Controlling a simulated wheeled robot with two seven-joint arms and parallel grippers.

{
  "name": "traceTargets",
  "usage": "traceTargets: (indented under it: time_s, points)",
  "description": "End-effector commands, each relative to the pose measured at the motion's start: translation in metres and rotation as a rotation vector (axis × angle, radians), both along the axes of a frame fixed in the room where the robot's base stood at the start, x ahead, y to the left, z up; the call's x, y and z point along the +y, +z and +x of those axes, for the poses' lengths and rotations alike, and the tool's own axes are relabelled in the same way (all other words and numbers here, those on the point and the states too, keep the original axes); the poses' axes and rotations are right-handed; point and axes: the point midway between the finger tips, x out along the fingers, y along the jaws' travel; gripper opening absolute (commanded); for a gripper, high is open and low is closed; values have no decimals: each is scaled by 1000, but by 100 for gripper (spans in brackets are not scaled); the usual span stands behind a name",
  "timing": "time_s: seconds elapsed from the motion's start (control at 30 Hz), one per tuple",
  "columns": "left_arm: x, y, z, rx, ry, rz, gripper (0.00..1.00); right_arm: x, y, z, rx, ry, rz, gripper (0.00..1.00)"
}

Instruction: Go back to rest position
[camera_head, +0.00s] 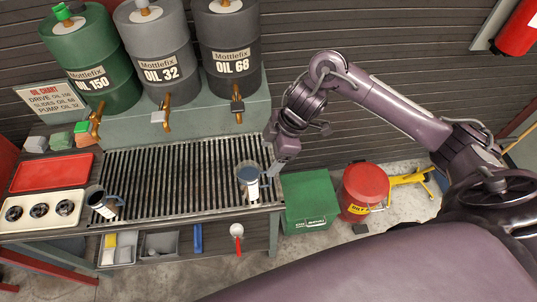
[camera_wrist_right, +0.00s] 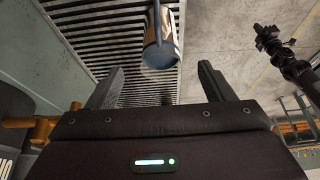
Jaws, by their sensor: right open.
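My right gripper (camera_head: 274,168) hangs at the right end of the slatted grate, beside a metal jug with a blue-grey handle (camera_head: 247,183). In the right wrist view my right gripper (camera_wrist_right: 160,85) has its two fingers spread with nothing between them. The jug (camera_wrist_right: 160,50) shows beyond the fingertips there, standing on the grate and apart from them as far as I can tell. My left gripper is not in the head view.
The grate (camera_head: 180,180) also bears a second jug (camera_head: 103,204) at left. Three oil drums (camera_head: 155,55) stand behind on a ledge. A green box (camera_head: 309,203) and a red can (camera_head: 364,192) stand on the floor to the right. A red tray (camera_head: 52,172) lies far left.

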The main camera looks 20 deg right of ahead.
Motion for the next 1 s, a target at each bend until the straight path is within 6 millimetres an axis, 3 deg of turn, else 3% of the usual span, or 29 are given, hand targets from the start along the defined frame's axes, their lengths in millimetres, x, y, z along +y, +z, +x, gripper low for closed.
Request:
traceTargets:
  time_s: [0.43,0.53,0.6,0.7,0.77,0.87,1.0]
  points:
    - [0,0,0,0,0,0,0,6,-2,0,-13,4,8,75]
    - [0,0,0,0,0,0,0,34,-8,1,-85,16,42,75]
    - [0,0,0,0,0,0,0,66,-9,3,-173,9,84,75]
    - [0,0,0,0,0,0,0,109,0,6,-316,-73,147,75]
    - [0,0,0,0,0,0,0,122,10,7,-382,-166,168,75]
    - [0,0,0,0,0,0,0,119,25,3,-427,-364,165,75]
    - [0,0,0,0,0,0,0,87,29,-15,-380,-620,108,75]
